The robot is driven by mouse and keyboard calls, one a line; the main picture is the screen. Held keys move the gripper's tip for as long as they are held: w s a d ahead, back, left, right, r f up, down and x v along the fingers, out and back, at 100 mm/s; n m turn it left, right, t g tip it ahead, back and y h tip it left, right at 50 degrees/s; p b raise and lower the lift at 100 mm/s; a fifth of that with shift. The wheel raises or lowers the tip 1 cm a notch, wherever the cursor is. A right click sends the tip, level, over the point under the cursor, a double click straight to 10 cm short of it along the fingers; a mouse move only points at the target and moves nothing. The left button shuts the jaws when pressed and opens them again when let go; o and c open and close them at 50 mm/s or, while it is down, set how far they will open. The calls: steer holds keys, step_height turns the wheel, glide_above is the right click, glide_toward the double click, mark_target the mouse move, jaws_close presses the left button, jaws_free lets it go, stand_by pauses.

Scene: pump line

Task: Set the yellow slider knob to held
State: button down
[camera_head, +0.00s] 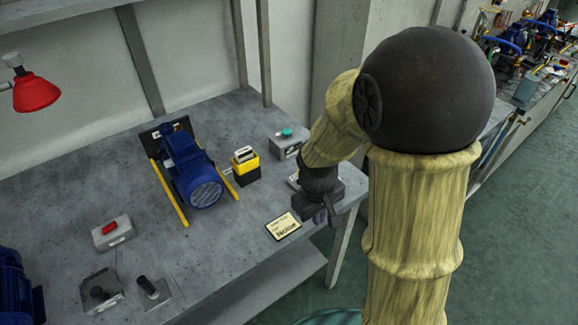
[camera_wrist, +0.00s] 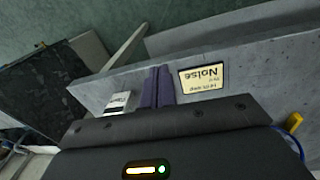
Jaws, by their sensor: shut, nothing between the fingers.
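My gripper (camera_head: 321,215) is shut and empty at the front right corner of the bench. In the wrist view its two purple fingers (camera_wrist: 157,88) lie together over the bench edge. A small unit with a white label (camera_wrist: 118,102) sits just left of the fingers there; in the head view it is mostly hidden behind my gripper. I cannot make out a yellow slider knob for certain in either view. My gripper and wrist may hide it.
A "Noise" sign (camera_head: 283,227) lies beside my gripper. On the bench (camera_head: 120,190) stand a blue motor (camera_head: 193,172) on yellow rails, a yellow-black box (camera_head: 245,165), a grey box with a green button (camera_head: 287,142), a red-button box (camera_head: 112,232) and two lever units. Bare bench lies left of the motor.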

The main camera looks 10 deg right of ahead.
steer(key=w+a+r+n+t+h+p, duration=0.2)
steer(key=w+a+n+h+p, duration=0.6)
steer(key=w+a+n+p, duration=0.4)
steer(key=a+n+p, duration=0.4)
steer(key=shift+w+a+r+n+h+p, duration=0.2)
steer(key=shift+w+r+n+h+p, duration=0.1)
steer(key=shift+w+n+p, duration=0.1)
steer(key=shift+d+f, duration=0.1)
steer(key=p+x, duration=0.3)
steer(key=x, duration=0.7)
steer(key=shift+w+d, duration=0.1)
steer(key=shift+d, duration=0.05)
steer(key=shift+w+d+r+p, duration=0.25)
steer(key=shift+d+p, duration=0.2)
steer(key=shift+d, duration=0.1)
steer(key=shift+w+d+r+p, duration=0.25)
steer(key=shift+d+p, duration=0.2)
steer(key=shift+d, duration=0.15)
steer(key=shift+w+d, duration=0.1)
steer(key=shift+d, duration=0.35)
steer(key=shift+w, duration=0.1)
